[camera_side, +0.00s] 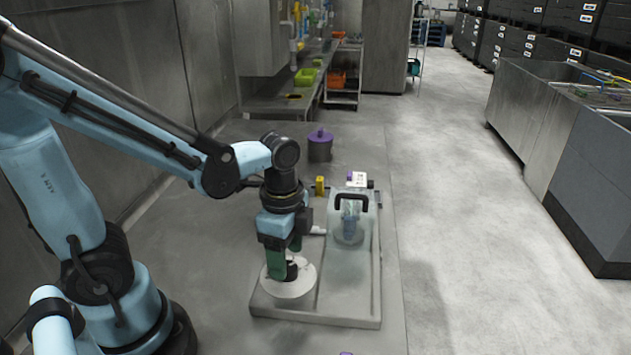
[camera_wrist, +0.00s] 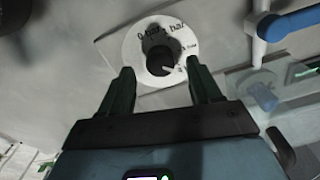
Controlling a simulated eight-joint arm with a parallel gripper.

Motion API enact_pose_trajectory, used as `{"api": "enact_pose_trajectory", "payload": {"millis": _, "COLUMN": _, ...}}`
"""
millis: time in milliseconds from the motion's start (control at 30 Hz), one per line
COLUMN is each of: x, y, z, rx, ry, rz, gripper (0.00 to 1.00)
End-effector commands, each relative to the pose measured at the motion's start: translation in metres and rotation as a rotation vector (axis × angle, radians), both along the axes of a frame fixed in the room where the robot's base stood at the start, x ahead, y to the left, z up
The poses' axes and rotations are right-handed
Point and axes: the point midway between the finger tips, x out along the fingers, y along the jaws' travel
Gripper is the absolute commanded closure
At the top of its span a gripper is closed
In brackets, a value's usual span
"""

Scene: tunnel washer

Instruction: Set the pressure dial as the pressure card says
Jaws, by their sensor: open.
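The pressure dial is a white disc with a black knob (camera_wrist: 160,61) at its middle. Its white face (camera_wrist: 133,46) carries printed marks and the word "bar", too blurred to read fully. In the side view the dial (camera_side: 291,287) lies at the left of the grey tray. My gripper (camera_wrist: 161,70) is open, its green fingers to either side of the knob in the wrist view. In the side view my gripper (camera_side: 286,262) points down just over the dial; contact with the knob cannot be told. No readable pressure card shows.
A grey tray (camera_side: 345,319) holds a clear cover with a black handle (camera_side: 352,198) right of the dial. Behind stand a small white block (camera_side: 357,179), a yellow block (camera_side: 320,186) and a grey pot with purple lid (camera_side: 320,138). Open floor lies to the right.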

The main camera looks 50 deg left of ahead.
Motion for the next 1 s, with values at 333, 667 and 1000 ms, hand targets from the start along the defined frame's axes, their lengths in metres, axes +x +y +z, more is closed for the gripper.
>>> {"api": "enact_pose_trajectory", "payload": {"millis": 333, "x": 0.000, "y": 0.000, "z": 0.044, "rx": 0.000, "ry": 0.000, "rz": 0.000, "gripper": 0.37}}
{"api": "enact_pose_trajectory", "payload": {"millis": 667, "x": 0.000, "y": 0.000, "z": 0.083, "rx": 0.000, "ry": 0.000, "rz": -0.001, "gripper": 0.37}}
{"api": "enact_pose_trajectory", "payload": {"millis": 1000, "x": 0.000, "y": 0.000, "z": 0.095, "rx": 0.000, "ry": 0.000, "rz": -0.001, "gripper": 0.37}}
